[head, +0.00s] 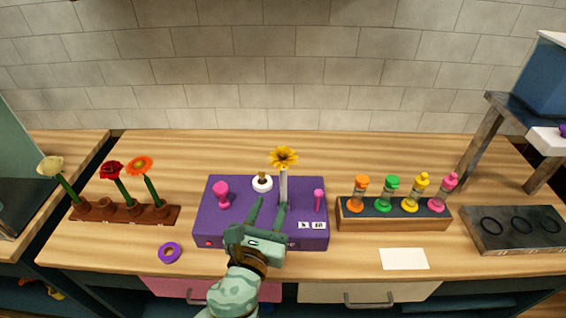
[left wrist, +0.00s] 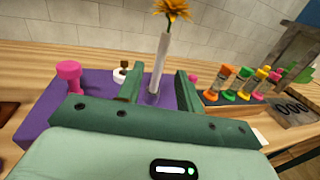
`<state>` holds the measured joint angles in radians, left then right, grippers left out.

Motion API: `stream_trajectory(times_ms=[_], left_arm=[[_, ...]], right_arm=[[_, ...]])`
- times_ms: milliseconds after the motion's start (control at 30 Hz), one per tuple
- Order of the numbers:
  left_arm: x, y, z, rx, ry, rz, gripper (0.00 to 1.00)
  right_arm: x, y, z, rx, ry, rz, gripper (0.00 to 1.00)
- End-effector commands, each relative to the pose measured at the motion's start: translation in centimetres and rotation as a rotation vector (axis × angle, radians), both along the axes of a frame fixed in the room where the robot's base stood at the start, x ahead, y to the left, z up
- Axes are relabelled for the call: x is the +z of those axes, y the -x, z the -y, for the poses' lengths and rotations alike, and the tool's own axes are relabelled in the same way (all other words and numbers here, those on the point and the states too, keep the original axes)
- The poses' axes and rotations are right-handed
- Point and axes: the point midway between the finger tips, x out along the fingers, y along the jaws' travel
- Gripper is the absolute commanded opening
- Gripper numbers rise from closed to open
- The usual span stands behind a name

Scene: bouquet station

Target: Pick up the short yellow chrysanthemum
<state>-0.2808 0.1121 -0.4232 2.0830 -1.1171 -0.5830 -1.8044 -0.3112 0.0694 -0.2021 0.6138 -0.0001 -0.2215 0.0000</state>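A yellow chrysanthemum (head: 284,157) stands upright on the purple box (head: 208,222), its lower part a pale grey-white stem or tube (head: 283,188). In the left wrist view the yellow bloom (left wrist: 172,10) is at the top, partly cut off, and the pale stem or tube (left wrist: 160,62) rises between my fingers. My left gripper (head: 270,204) is open over the purple box, with a finger to each side of the stem in the wrist view and gaps visible. I cannot tell how far the stem lies beyond the fingertips. My right gripper is not in view.
On the purple box are pink knobs (head: 221,192) and a white ring piece (head: 262,184). A brown rack (head: 150,215) with several flowers stands left, near a purple ring (head: 170,252). A wooden rack (head: 390,224) of colored vials, a white card (head: 404,259) and a grey block (head: 520,240) lie right.

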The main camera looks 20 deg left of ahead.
Motion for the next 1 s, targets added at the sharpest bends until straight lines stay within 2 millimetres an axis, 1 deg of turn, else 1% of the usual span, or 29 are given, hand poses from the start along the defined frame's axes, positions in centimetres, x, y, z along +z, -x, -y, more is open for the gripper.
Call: stream_trajectory(times_ms=[33,100,200,367,600,733,933,967,1000], left_arm=[[0.2,-1.3,-0.1,0.001,0.001,0.003,0.36],[0.2,-2.7,-0.1,0.001,0.000,0.002,0.36],[0.0,-4.2,-0.2,0.000,0.002,-0.001,0.36],[0.0,-5.4,-0.2,0.000,0.003,-0.001,0.36],[0.0,-9.1,0.1,0.001,0.003,-0.001,0.36],[-0.1,-10.2,0.1,-0.001,0.003,-0.003,0.36],[-0.1,-10.2,0.1,-0.001,0.003,-0.003,0.36],[-0.1,-10.2,0.1,-0.001,0.003,-0.003,0.30],[-0.1,-10.2,0.1,-0.001,0.003,-0.003,0.19]], right_arm=[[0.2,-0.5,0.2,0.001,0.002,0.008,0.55],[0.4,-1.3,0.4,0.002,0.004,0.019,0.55],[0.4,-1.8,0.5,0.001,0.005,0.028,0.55],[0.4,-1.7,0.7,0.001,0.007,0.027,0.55],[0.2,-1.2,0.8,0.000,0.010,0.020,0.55],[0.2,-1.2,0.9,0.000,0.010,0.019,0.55],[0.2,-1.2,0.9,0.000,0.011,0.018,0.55],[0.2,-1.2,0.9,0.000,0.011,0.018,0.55],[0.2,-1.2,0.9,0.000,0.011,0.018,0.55]])
